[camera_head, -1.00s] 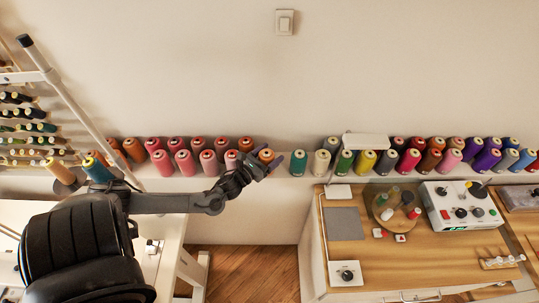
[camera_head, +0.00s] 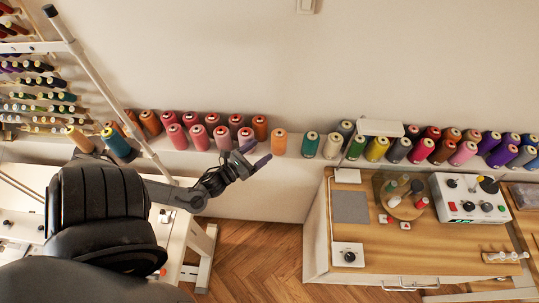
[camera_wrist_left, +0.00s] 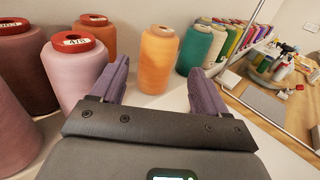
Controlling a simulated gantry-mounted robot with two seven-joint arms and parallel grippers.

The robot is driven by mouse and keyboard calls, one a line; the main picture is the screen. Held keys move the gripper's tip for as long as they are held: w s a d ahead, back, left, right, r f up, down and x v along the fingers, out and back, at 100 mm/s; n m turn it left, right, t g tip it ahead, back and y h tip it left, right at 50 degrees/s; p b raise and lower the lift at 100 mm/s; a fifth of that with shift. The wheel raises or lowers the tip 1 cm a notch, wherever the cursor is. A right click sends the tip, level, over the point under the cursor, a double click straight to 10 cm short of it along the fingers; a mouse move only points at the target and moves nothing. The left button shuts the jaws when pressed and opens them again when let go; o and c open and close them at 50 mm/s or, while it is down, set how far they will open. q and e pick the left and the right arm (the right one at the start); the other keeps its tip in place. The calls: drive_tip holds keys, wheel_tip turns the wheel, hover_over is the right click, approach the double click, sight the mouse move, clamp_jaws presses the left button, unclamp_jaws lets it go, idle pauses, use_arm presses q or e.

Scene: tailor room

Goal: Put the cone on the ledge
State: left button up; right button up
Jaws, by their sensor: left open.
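An orange thread cone (camera_head: 279,142) stands upright on the white ledge (camera_head: 215,164) along the wall, in the gap between the pink and red cones and the green ones. It also shows in the left wrist view (camera_wrist_left: 158,60), standing free beyond the fingertips. My left gripper (camera_head: 257,155) is open and empty, in front of the orange cone and slightly to its left, apart from it. In the left wrist view its purple fingers (camera_wrist_left: 159,70) spread on either side of the cone's line. My right gripper is not in view.
Pink and red cones (camera_head: 200,137) stand close left of the gripper. A green cone (camera_head: 310,145) and others line the ledge to the right. A wooden-topped cabinet (camera_head: 385,255) with a control box (camera_head: 469,198) is at right. A thread rack (camera_head: 40,85) is at left.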

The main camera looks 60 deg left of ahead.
use_arm(q)
drive_tip(key=d+f+n+g+h, duration=0.1)
drive_tip(key=d+f+n+g, duration=0.25)
drive_tip(key=d+n, duration=0.45)
drive_tip(key=d+f+n+g, duration=0.2)
drive_tip(key=d+n+g, duration=0.3)
drive_tip(key=n, duration=0.4)
drive_tip(key=s+d+r+n+g+h, duration=0.2)
drive_tip(key=s+d+r+n, duration=0.1)
drive_tip(key=d+n, duration=0.4)
drive_tip(key=s+d+r+n+g+h, duration=0.1)
drive_tip(key=s+d+r+n+g, duration=0.2)
drive_tip(key=d+n, duration=0.4)
drive_tip(key=shift+s+r+h, duration=0.4)
drive_tip(key=shift+s+r, duration=0.15)
drive_tip(key=shift+r, duration=0.45)
drive_tip(key=shift+r, duration=0.1)
